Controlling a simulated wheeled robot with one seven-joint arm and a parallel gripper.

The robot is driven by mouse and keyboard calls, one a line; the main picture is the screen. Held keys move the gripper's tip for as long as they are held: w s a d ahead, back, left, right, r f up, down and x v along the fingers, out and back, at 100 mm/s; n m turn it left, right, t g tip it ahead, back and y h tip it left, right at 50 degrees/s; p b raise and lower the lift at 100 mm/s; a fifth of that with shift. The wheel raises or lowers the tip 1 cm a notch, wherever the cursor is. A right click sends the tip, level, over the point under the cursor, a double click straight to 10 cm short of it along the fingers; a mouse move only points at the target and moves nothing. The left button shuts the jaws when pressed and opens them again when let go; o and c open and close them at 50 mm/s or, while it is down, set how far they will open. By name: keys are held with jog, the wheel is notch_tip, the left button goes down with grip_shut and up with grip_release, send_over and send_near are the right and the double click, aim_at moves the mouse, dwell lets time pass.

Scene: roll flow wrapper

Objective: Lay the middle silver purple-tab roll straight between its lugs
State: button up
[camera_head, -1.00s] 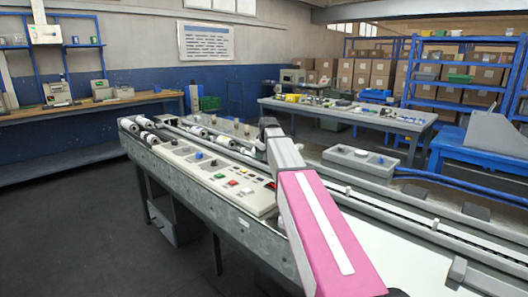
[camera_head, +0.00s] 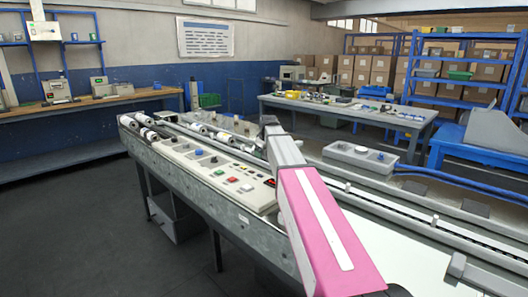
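Several small silver and dark rolls (camera_head: 128,122) lie at the far left end of the long grey machine. More pale rolls (camera_head: 196,128) lie in a line further right along its far side. They are too small to tell purple tabs, lugs, or which roll is the middle one. My pink and grey arm reaches over the machine, its dark far joint near the rolls' right. My gripper is hidden behind the arm, so its fingers and anything in them do not show.
The machine's control panel (camera_head: 215,172) with buttons is left of my arm. A grey box with knobs (camera_head: 360,158) stands to its right. A cluttered grey table (camera_head: 345,108) and blue shelves with cartons stand behind. The floor at left is clear.

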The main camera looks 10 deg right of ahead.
jog(key=shift+s+a+f, duration=0.2)
jog(key=shift+s+r, duration=0.1)
jog(key=shift+r, duration=0.05)
jog(key=v, duration=1)
jog(key=shift+d+r, duration=0.2)
jog(key=shift+r, duration=0.2)
